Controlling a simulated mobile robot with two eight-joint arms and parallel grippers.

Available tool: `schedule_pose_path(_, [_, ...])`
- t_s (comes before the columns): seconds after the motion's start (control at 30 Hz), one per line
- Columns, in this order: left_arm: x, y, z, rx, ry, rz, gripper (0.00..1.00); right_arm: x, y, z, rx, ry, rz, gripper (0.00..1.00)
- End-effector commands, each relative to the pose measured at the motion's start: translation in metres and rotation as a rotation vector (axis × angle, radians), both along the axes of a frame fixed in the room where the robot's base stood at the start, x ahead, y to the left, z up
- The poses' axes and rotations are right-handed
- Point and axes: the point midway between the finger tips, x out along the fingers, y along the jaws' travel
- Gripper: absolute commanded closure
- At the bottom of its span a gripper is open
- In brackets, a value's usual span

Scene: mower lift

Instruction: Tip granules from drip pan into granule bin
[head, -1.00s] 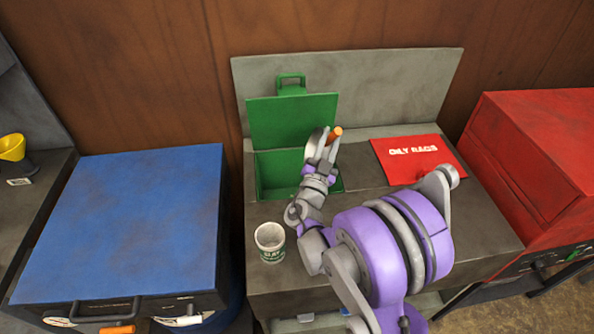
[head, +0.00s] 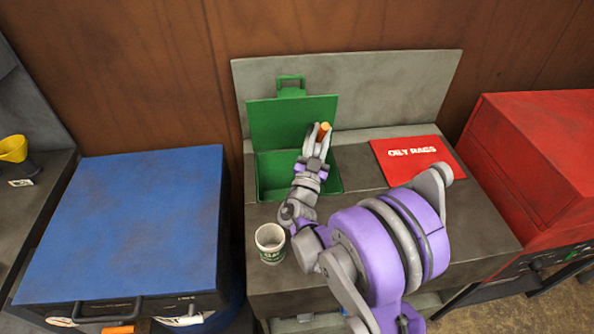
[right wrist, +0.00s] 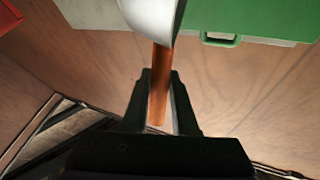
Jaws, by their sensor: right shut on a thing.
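My right gripper (head: 318,143) is shut on the orange handle (head: 324,131) of what I take to be the drip pan. It is held above the open green granule bin (head: 270,177), in front of its raised lid (head: 275,115). In the right wrist view, the handle (right wrist: 160,85) lies between the fingers of the gripper (right wrist: 160,105). A pale rounded part of the drip pan (right wrist: 150,15) shows at its far end. The pan's inside and any granules are hidden. My left gripper is not in view.
A white cup (head: 270,243) with green lettering stands on the grey bench (head: 370,225) left of my arm. A red oily-rags lid (head: 415,160) is right of the bin. A blue-topped box (head: 125,225) and a red cabinet (head: 540,150) flank the bench.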

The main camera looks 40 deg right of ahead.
Motion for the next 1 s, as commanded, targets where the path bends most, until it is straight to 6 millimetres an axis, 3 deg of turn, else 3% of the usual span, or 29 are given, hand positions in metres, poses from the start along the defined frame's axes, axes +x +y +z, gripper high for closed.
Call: schedule_pose_path(1.0, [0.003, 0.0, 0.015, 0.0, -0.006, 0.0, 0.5, 0.016, 0.023, 0.027, -0.114, 0.08, 0.0, 1.0])
